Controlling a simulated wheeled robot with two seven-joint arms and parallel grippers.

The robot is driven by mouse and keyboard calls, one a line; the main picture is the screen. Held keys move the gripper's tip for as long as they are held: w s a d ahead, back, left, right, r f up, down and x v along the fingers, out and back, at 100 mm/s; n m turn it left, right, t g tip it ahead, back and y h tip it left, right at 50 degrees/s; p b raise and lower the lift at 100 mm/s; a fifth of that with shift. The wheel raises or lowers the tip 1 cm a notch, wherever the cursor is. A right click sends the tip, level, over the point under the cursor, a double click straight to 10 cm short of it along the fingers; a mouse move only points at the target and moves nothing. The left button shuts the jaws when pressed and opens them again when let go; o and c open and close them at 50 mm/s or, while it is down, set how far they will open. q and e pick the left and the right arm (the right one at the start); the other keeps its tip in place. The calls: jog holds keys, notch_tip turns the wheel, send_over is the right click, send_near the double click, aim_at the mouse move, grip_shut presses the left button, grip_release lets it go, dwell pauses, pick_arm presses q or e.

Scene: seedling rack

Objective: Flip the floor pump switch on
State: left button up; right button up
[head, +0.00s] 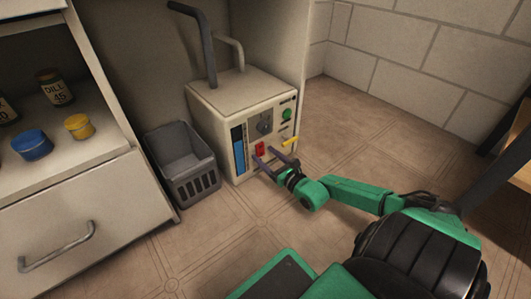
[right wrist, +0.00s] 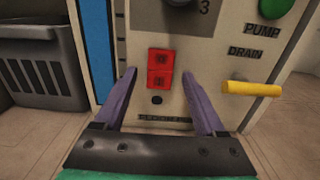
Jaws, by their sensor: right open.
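The floor pump is a cream box (head: 222,101) on the floor with pipes rising from its top. Its red switch (head: 260,149) is low on the front panel; in the right wrist view the red switch (right wrist: 160,69) is a two-part rocker. My right gripper (head: 271,160) is open in front of the panel. In the right wrist view its two purple fingers (right wrist: 158,86) stand to either side of the switch, just below it; I cannot tell whether they touch the panel. My left gripper is not in view.
A yellow drain lever (right wrist: 252,89) sticks out right of the switch, below a green knob (head: 287,114). A blue level strip (head: 239,150) is on the left. A grey basket (head: 196,188) stands beside the pump, near a drawer cabinet (head: 85,215).

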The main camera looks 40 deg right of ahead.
jog(key=shift+w, duration=0.25)
grip_shut()
jog(key=shift+w+d+f+t, duration=0.1)
jog(key=shift+f+t, duration=0.05)
jog(key=shift+t, duration=0.5)
jog(key=shift+d+f+t, duration=0.1)
jog(key=shift+t, duration=0.55)
jog(key=shift+a, duration=0.15)
grip_release()
jog(key=shift+f, duration=0.1)
